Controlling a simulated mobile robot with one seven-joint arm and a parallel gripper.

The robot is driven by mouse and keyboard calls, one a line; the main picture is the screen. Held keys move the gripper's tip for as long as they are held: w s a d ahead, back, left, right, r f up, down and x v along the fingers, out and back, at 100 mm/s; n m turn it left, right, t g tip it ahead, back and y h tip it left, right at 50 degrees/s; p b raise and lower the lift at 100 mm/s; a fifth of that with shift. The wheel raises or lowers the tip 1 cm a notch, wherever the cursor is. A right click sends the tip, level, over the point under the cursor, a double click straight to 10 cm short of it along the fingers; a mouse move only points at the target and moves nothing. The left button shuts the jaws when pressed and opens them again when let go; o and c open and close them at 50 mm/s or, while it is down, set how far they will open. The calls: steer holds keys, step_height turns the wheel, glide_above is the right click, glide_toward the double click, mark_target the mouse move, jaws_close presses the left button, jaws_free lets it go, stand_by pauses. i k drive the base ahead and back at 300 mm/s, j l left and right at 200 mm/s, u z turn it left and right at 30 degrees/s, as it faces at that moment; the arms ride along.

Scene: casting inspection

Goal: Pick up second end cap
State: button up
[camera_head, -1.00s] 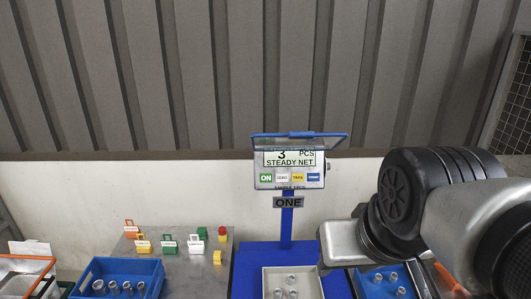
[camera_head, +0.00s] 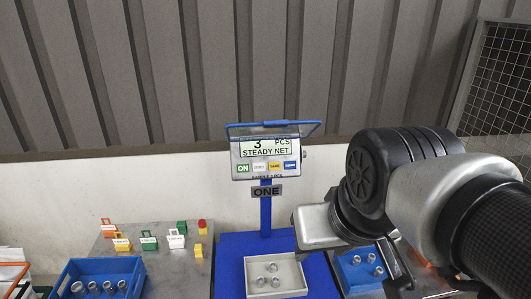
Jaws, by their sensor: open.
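Small grey metal cylindrical parts lie in three places, and I cannot tell which of them are end caps. Three parts (camera_head: 274,267) sit in the pale tray (camera_head: 251,282) on the blue scale. Three more parts (camera_head: 371,258) lie in the right blue bin (camera_head: 347,280), partly covered by my arm. Several larger-looking parts (camera_head: 107,286) stand in the left blue bin (camera_head: 136,268). My gripper (camera_head: 398,278) is at the lower right, over the right side of the right blue bin. It is open, its fingers are partly hidden, and I see nothing held in it.
The scale display (camera_head: 269,148) reads 3 PCS, STEADY NET, on a post behind the tray. Coloured labelled blocks (camera_head: 176,239) and a red-topped button (camera_head: 202,225) stand on the grey table at left. A white wall and a mesh panel (camera_head: 497,80) are behind.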

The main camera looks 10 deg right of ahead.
mark_target(379, 270)
steer(key=k+z, duration=0.1)
steer(key=z, duration=0.9)
steer(key=i+j, duration=0.1)
steer(key=l+u, duration=0.25)
steer(key=l, duration=0.35)
steer(key=k+l+u, duration=0.1)
steer(key=l+u, duration=0.15)
steer(key=l, duration=0.3)
steer(key=k+l, duration=0.15)
